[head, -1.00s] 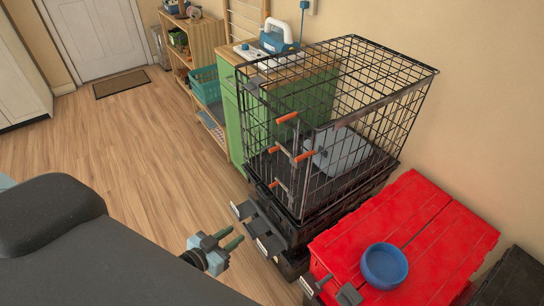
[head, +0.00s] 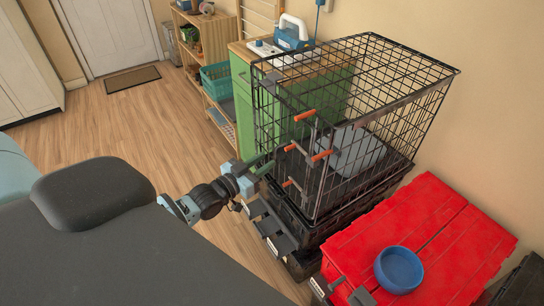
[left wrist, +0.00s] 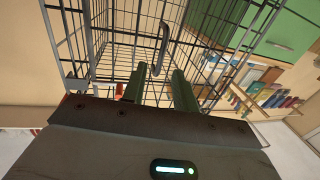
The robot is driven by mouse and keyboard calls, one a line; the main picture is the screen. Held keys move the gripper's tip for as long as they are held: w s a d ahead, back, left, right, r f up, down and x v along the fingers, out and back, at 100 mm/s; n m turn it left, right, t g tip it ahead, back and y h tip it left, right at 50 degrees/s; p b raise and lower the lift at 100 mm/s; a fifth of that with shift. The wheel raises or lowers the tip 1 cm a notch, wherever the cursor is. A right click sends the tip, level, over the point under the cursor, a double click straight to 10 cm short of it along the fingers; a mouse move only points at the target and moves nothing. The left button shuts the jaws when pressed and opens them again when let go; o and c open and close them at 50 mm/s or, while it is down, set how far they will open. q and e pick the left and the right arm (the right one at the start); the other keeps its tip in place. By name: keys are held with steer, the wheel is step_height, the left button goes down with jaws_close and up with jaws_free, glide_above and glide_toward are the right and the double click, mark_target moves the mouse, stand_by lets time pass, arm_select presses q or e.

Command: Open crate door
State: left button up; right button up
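The black wire crate (head: 400,97) stands on stacked black totes. Its door (head: 310,152) is on the front face, appears closed, and carries several orange-tipped latch parts, one of them an upper orange handle (head: 305,115). My left gripper (head: 263,167) is at the lower left of the front face, pointing towards the wires. In the left wrist view, its two green fingers (left wrist: 159,76) are apart with nothing between them. A grey loop handle (left wrist: 165,38) shows just beyond the fingertips, in front of the wires. Contact cannot be told. My right gripper is not in view.
A red lidded tote (head: 430,235) with a blue bowl (head: 399,268) stands to the right of the crate. A green cabinet (head: 243,110) is behind it. Latches (head: 275,232) stick out from the black totes.

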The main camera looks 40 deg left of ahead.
arm_select(q)
steer(key=w, duration=0.3)
steer(key=shift+w+d, duration=0.4)
jaws_close()
